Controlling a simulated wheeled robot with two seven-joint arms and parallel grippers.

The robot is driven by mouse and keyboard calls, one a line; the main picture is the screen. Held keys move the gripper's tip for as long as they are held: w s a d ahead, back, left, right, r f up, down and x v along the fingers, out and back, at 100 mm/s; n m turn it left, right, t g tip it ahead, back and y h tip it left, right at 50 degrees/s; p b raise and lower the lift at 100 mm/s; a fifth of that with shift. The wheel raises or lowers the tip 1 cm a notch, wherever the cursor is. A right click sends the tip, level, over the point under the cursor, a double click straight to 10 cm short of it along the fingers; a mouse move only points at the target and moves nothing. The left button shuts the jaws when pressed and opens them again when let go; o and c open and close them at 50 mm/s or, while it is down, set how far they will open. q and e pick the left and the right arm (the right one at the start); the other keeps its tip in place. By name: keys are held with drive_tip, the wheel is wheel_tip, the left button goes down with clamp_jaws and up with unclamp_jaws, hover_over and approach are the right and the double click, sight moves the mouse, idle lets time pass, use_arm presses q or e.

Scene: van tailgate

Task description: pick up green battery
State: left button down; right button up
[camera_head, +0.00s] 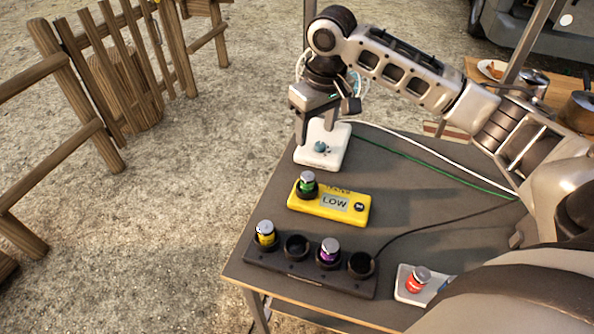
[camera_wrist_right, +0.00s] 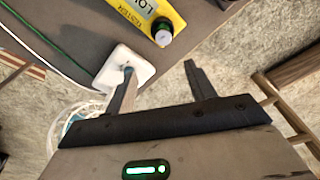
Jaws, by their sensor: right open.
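The green battery (camera_head: 307,186) has a silver top and stands upright in the dark socket of the yellow tester (camera_head: 361,213), whose display reads LOW. In the right wrist view the green battery (camera_wrist_right: 162,34) shows at the edge of the tester (camera_wrist_right: 178,17), beyond the fingertips. My right gripper (camera_head: 325,116) is open and empty above the white pad (camera_head: 331,159), behind the battery and apart from it. In the wrist view the gripper (camera_wrist_right: 158,80) has its two fingers spread, the left one overlapping the pad. My left gripper is not in view.
A black charger (camera_head: 310,278) at the table's front holds a yellow battery (camera_head: 265,233) and a purple battery (camera_head: 329,252); its other two sockets look empty. Green, white and black cables cross the table. A wooden fence (camera_head: 95,80) stands left.

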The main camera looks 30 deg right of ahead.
wheel_tip(320, 180, down, 4)
hover_over(308, 174)
drive_tip(key=f, duration=0.4)
drive_tip(key=shift+s+d+f, duration=0.15)
drive_tip(key=shift+s+d, duration=0.1)
drive_tip(key=shift+s, duration=0.1)
drive_tip(key=shift+a+f, duration=0.1)
drive_tip(key=shift+f, duration=0.75)
drive_tip(key=f, duration=0.4)
drive_tip(key=shift+w+a+f, duration=0.1)
drive_tip(key=shift+w+a, duration=0.1)
drive_tip(key=shift+w, duration=0.1)
drive_tip(key=c, duration=1.1)
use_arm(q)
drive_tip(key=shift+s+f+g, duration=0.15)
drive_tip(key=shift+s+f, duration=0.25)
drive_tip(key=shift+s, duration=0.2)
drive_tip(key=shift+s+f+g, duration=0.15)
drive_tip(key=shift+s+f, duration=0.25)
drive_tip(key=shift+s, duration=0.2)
use_arm(e)
clamp_jaws()
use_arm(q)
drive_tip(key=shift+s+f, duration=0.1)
